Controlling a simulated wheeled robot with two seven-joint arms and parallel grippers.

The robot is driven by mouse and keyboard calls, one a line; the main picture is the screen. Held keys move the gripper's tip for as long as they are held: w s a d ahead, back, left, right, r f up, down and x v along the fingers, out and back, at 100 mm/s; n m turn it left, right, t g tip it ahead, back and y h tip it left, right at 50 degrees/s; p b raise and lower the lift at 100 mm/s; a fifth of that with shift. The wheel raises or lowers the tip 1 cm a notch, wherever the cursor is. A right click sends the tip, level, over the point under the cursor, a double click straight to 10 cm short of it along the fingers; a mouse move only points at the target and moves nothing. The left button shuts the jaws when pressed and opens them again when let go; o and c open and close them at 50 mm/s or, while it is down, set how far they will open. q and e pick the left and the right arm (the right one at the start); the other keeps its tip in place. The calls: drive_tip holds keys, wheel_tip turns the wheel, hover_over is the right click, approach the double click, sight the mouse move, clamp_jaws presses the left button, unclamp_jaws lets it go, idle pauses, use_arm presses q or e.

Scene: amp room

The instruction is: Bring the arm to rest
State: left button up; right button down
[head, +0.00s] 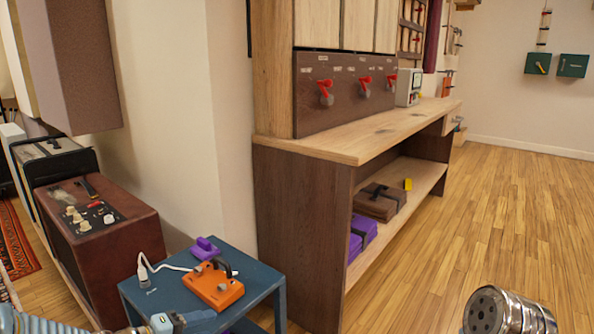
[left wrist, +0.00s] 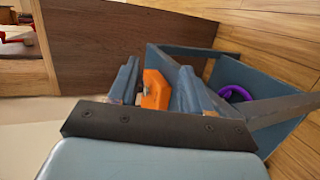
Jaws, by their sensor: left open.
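My left gripper (head: 178,319) is at the bottom left of the head view, low by the front edge of a small blue table (head: 262,268). Its fingers also show in the left wrist view (left wrist: 159,90); they are apart, open. An orange box with a dark handle (head: 214,286) stands on the table, beyond the fingers. Part of the orange box (left wrist: 155,90) shows in the gap between the fingers in the left wrist view. I see no object held.
The wood floor (head: 480,220) at right is mostly clear.

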use_arm(q)
drive_tip(key=s+d+f+m+g+y+p, duration=0.3)
drive_tip(key=s+d+f+g+p, duration=0.1)
drive_tip(key=s+f, duration=0.6)
drive_tip(key=s+d+f+m+g+y+p, duration=0.3)
drive_tip(key=s+d+f+g+y+p, duration=0.1)
drive_tip(key=s+f, duration=0.5)
drive_tip(key=shift+s+f+g+p, duration=0.35)
drive_tip(key=shift+f+g+p, duration=0.3)
drive_tip(key=shift+p, duration=0.25)
drive_tip(key=shift+d, duration=0.1)
